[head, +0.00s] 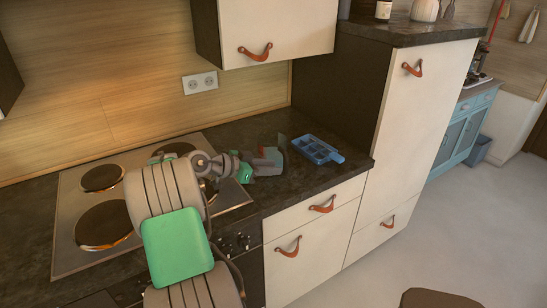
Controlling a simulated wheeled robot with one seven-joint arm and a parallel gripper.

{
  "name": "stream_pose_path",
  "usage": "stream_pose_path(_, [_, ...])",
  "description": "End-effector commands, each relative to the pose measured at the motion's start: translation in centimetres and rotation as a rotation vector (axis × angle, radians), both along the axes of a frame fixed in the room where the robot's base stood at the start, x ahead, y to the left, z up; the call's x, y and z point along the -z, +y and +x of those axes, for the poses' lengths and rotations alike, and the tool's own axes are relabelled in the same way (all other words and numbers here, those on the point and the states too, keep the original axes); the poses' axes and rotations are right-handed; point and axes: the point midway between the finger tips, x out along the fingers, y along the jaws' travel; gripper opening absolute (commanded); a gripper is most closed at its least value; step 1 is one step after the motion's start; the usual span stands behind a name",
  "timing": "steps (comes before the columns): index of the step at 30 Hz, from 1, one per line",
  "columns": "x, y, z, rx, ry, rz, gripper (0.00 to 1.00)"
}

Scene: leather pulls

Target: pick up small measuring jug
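My arm reaches over the stove from the bottom of the head view. My gripper (268,161) is low over the dark counter, between the stove and the blue tray. It is small and seen from behind, so I cannot tell if its fingers are open or shut. I cannot make out the small measuring jug clearly. It may be hidden by my gripper and wrist, or be part of the greyish shape close to the gripper.
A blue compartment tray (317,149) lies right of my gripper near a tall cabinet (421,120). The stove (72,222) is on the left. An upper cabinet (285,28) hangs above the counter (262,130). Drawers with leather pulls face the open floor (440,225).

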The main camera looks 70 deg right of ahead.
Motion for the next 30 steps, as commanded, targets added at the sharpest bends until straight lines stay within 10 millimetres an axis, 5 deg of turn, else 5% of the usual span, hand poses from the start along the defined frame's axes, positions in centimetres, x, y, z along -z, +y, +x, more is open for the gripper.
stream_pose_path(12, [2.3, -4.3, -3.6, -0.002, -0.002, 0.004, 0.27])
stream_pose_path(20, [2.7, -4.7, -3.8, -0.007, -0.003, 0.004, 0.26])
stream_pose_path(30, [2.7, -4.7, -3.8, -0.007, -0.003, 0.004, 0.00])
